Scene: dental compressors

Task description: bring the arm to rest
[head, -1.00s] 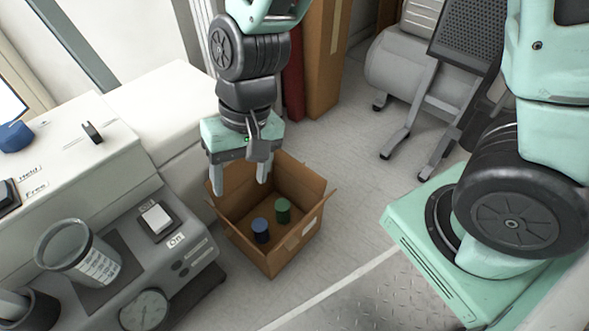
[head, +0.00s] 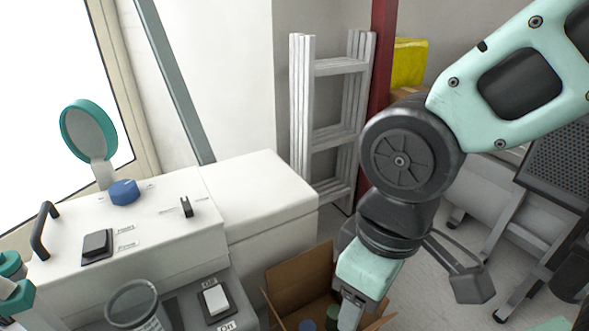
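My gripper (head: 358,300) hangs down at the bottom of the head view, in front of and over the open cardboard box (head: 300,272). One finger shows and runs to the bottom edge of the picture. The tips are cut off, so I cannot tell how wide the fingers stand. I see nothing held in the part that shows. My arm (head: 405,160) comes in from the upper right and bends downward at the dark round joint. In the box are a blue-topped piece (head: 306,325) and a green-topped piece (head: 332,313), both partly cut off.
At left stands a white machine (head: 160,235) with a blue knob (head: 124,192), a black switch (head: 97,243) and a glass cup (head: 135,303). A white ladder (head: 335,130) leans by a red post (head: 381,60). A grey frame (head: 515,225) stands at right.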

